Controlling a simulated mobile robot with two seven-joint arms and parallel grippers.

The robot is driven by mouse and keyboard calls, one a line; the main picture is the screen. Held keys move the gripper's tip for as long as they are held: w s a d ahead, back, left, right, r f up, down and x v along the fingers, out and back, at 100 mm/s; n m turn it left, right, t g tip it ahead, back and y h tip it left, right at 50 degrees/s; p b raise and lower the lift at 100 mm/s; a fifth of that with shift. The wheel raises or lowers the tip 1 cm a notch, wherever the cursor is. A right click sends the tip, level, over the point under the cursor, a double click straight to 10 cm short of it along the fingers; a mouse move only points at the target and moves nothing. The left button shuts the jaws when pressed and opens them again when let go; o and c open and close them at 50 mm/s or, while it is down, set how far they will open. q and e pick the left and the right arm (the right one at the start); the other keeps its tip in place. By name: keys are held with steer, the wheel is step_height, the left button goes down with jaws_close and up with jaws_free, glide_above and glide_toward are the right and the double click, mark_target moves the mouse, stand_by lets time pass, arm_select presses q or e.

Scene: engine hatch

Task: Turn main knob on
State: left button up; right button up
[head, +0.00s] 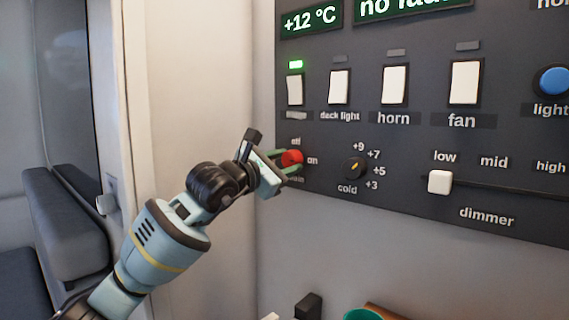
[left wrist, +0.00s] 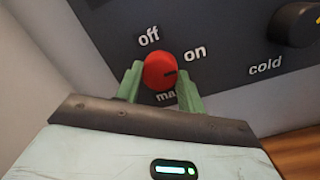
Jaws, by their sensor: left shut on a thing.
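The red main knob (head: 292,158) sits at the lower left of the dark control panel, with labels off, on and a partly hidden main around it. My left gripper (head: 282,167) reaches in from the left and is shut on the knob. Its green fingers (left wrist: 160,88) stand on both sides of the knob in the left wrist view. My right gripper is not in view.
The cold dial (head: 354,167) is close to the right of the knob. Above are white switches, such as deck light (head: 339,87); a green lamp (head: 295,64) glows at the far left. The dimmer slider (head: 439,182) is near low. A pale wall (head: 190,90) borders the panel's left.

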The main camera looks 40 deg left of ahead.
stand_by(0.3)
arm_select(q)
steer(key=o, duration=1)
steer(key=shift+c, duration=0.2)
steer(key=s+b, duration=0.2)
steer(key=s, duration=0.5)
steer(key=shift+s+a+f, duration=0.3)
steer(key=shift+s, duration=0.1)
